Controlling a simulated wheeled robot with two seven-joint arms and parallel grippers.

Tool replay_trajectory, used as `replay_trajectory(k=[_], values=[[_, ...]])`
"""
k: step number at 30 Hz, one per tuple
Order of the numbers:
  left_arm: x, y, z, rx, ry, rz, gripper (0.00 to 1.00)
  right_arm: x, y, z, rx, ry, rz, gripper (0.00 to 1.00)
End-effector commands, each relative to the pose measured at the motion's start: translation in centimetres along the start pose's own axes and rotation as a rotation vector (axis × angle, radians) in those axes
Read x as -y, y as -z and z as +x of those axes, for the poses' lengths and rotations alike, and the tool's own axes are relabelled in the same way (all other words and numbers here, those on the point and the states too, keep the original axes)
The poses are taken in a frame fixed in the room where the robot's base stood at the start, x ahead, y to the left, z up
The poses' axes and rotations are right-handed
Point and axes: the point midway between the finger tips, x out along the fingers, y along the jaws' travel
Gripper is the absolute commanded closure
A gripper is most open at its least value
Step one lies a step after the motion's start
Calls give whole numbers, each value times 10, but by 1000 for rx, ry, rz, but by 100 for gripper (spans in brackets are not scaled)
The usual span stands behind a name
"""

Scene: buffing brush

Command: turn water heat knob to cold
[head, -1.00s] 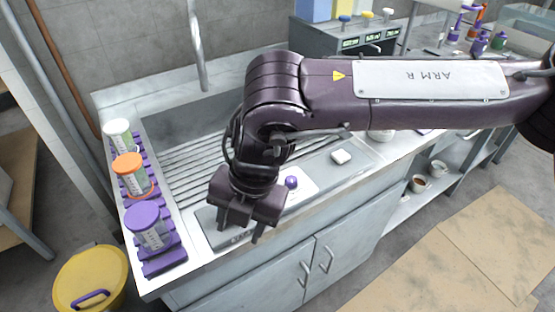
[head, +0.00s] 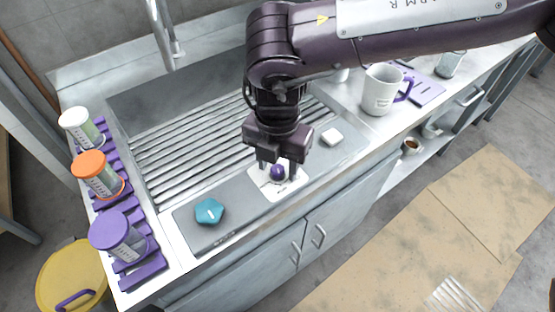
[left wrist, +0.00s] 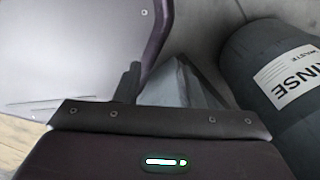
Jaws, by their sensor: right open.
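A small purple knob (head: 278,172) stands on a white square plate (head: 298,184) at the front rim of the sink; I take it to be the water heat knob. Any hot or cold marks on the plate are too small to read. My right gripper (head: 278,168) points down over the knob, open, with one finger to each side of it. Whether the fingers touch the knob cannot be told. My left gripper (left wrist: 150,90) shows only in the left wrist view, beside a dark surface; its jaw state is unclear.
A teal knob-like piece (head: 209,211) sits on the grey front panel. Purple-, orange- and white-lidded jars (head: 100,173) stand on a purple rack at left. A white soap-like block (head: 332,136) and a white mug (head: 380,90) are at right. A faucet (head: 164,35) rises behind.

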Motion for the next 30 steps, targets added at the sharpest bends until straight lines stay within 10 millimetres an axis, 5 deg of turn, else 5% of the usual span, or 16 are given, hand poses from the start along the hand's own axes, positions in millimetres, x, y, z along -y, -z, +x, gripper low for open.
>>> replay_trajectory(k=[3, 8, 18, 30], values=[[3, 23, -1, -35, 4, 0, 64, 0, 0, 2, 0, 0, 0, 53], [3, 23, 0, -33, 4, 0, 64, 0, 0, 2, 0, 0, 0, 55], [0, 2, 0, -3, 0, 0, 64, 0, 0, 1, 0, 0, -1, 98], [1, 6, -2, -9, 1, 0, 64, 0, 0, 1, -1, -1, -84, 98]])
